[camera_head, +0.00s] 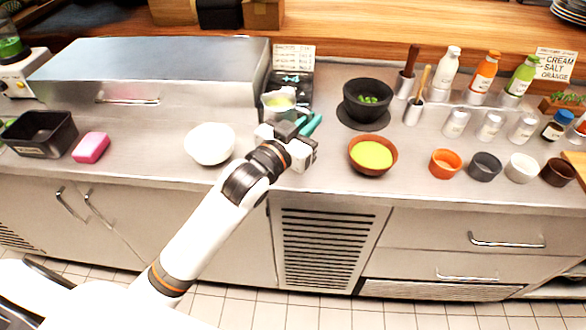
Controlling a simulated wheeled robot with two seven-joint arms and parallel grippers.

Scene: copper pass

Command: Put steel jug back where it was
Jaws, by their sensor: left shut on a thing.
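The fingers and the exact grip are partly hidden by the wrist. I cannot tell whether the jug's base touches the counter. My right gripper is out of view.
A white bowl (209,144) stands left of my wrist; a bowl of yellow (372,155) stands to its right. A large steel housing (160,72) fills the back left.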

